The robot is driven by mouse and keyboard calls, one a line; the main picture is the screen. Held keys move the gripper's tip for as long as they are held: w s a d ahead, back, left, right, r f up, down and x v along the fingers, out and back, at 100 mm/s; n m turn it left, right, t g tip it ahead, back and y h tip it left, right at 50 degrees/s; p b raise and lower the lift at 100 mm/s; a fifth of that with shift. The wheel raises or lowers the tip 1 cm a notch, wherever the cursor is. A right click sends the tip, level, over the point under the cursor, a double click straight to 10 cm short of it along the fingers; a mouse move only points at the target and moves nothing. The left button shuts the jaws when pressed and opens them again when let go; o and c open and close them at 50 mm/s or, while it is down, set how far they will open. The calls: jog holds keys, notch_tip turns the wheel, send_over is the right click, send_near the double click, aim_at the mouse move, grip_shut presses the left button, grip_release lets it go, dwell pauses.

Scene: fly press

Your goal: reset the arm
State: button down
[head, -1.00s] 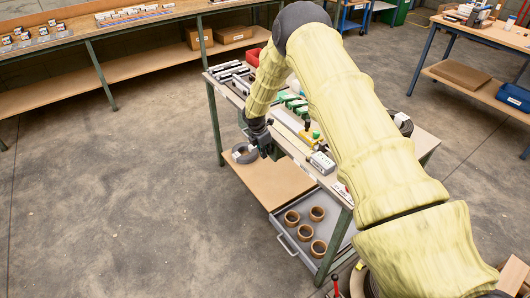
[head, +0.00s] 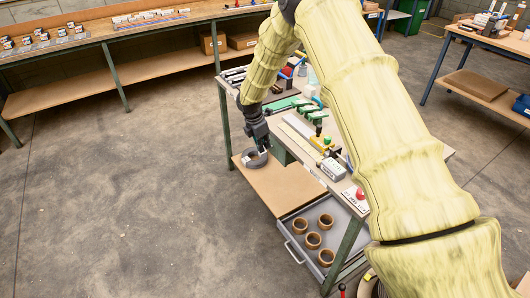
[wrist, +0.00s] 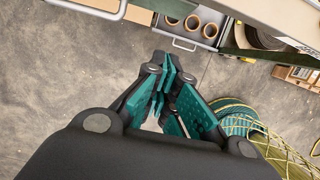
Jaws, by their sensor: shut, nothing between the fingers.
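My gripper (head: 256,155) hangs at the end of my arm, in front of the left end of the workbench in the head view. Its fingers point down, and the grey ring on the lower shelf shows behind or below them. In the wrist view my gripper (wrist: 163,92) has its green-padded fingers together with nothing between them. Part of the workbench (head: 398,150) is hidden behind my yellow-covered arm.
An open grey drawer (head: 288,226) with several brown rings juts out below the bench; it also shows in the wrist view (wrist: 165,34). A long bench (head: 120,30) stands at the back left. A blue-legged table (head: 490,40) is at right. The floor at left is clear.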

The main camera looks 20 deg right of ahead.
jog(key=shift+a+r, duration=0.1)
jog(key=shift+r, duration=0.25)
